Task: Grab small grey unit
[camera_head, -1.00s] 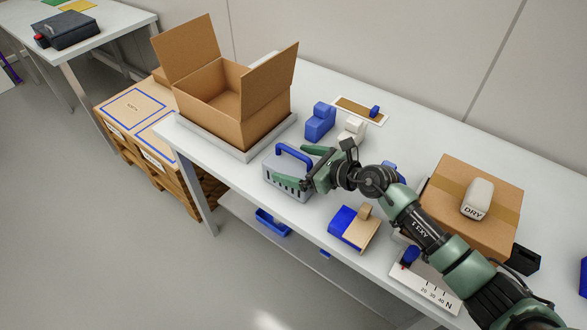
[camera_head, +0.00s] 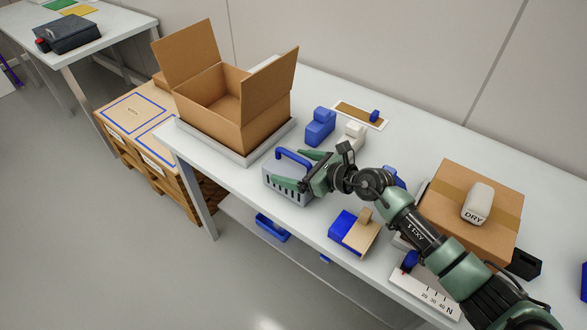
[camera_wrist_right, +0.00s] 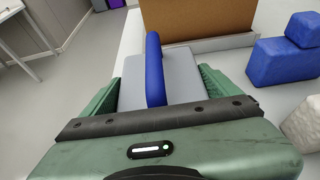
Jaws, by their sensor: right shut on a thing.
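The small grey unit (camera_head: 272,183) has a blue handle (camera_head: 294,158) and a row of dark slots on its front. It stands on the white table beside the open cardboard box. My right gripper (camera_head: 297,170) is shut on the grey unit, with one green finger on each side of its body. In the right wrist view the grey top (camera_wrist_right: 185,78) and blue handle (camera_wrist_right: 154,70) sit between the two fingers (camera_wrist_right: 158,92). The right part of the unit is hidden by the gripper. My left gripper is not in view.
The open cardboard box (camera_head: 212,108) stands behind and left on a grey tray. Blue blocks (camera_head: 320,127) and a white block (camera_head: 352,135) stand behind the gripper. A blue and wooden block (camera_head: 355,232) lies in front. A closed carton (camera_head: 450,208) carries a "DRY" item (camera_head: 478,200).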

